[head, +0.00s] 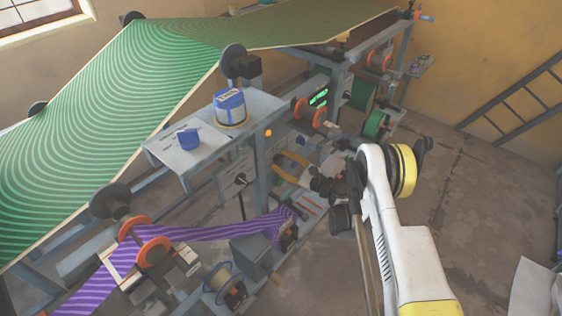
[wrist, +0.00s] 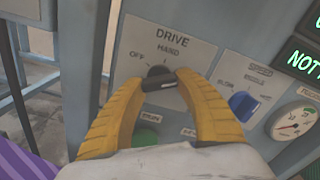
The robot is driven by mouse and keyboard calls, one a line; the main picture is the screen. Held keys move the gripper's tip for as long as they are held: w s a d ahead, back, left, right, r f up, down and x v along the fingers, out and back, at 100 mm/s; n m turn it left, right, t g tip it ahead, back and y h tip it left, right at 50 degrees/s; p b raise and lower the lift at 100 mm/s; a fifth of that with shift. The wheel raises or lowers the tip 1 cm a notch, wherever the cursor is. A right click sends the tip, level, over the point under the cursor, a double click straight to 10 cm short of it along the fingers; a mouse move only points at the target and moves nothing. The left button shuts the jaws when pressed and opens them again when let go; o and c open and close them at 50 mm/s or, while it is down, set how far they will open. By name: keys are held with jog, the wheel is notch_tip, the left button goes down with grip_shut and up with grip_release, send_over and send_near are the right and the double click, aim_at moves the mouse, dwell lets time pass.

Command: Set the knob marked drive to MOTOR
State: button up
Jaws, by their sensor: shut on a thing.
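The DRIVE knob (wrist: 157,72) is a dark round knob on a pale panel plate (wrist: 196,50) in the wrist view. The labels OFF and HAND show at its upper left and above it. No MOTOR label can be read; my right finger covers the area to the knob's right. My gripper (wrist: 159,84) has yellow fingers closed on the knob from both sides. I cannot tell for sure which label the knob points to. In the head view my gripper (head: 291,168) is at the machine's front panel, and the knob is too small to make out.
A blue knob (wrist: 242,104) and a round gauge (wrist: 293,122) sit to the right, below a lit green display (wrist: 306,52). A green button (wrist: 146,137) is below, partly hidden by my gripper. A blue-labelled tin (head: 230,107) stands on a shelf.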

jog(key=shift+r, duration=0.1)
jog(key=o, duration=1.2)
